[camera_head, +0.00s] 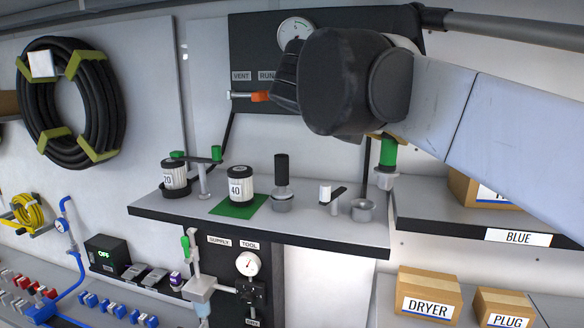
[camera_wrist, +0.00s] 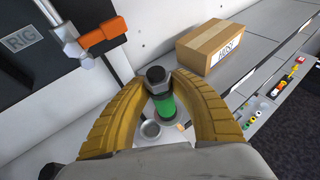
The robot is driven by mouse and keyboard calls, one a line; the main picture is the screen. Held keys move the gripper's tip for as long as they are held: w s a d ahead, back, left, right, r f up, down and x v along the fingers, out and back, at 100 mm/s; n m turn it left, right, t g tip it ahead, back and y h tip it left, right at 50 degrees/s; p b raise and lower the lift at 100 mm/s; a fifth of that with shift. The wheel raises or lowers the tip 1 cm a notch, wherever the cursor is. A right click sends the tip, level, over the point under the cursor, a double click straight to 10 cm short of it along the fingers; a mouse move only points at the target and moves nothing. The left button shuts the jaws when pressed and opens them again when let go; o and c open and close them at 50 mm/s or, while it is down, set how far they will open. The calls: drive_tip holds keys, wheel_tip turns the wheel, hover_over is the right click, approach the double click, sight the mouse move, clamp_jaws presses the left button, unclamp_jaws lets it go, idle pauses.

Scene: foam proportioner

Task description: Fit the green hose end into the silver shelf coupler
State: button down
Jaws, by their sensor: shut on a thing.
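The green hose end (camera_head: 388,152) hangs roughly upright under my gripper (camera_head: 386,136), with a pale silver tip at its bottom. In the wrist view the yellow fingers of my gripper (camera_wrist: 160,84) are shut around its dark top, and its green band (camera_wrist: 165,106) shows below. The silver shelf coupler (camera_head: 362,211) is an open, empty cup near the right end of the shelf. In the wrist view the coupler (camera_wrist: 150,130) lies just left of the hose end. The tip appears above and right of the coupler, apart from it.
On the shelf (camera_head: 300,228) stand a short lever valve (camera_head: 331,197), a black fitting in a silver base (camera_head: 282,185), and canisters marked 40 (camera_head: 241,186) and 20 (camera_head: 174,177). An orange-tipped lever (camera_head: 260,96) juts from the panel behind. A box (camera_wrist: 212,46) stands on the right shelf.

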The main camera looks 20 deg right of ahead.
drive_tip(key=w+f, duration=0.5)
drive_tip(key=f, duration=0.2)
drive_tip(key=shift+w+a+f+p, duration=0.2)
drive_tip(key=shift+w+a+p, duration=0.15)
drive_tip(key=shift+a, duration=0.05)
drive_tip(key=shift+f, duration=0.15)
drive_tip(key=c, duration=1.2)
unclamp_jaws()
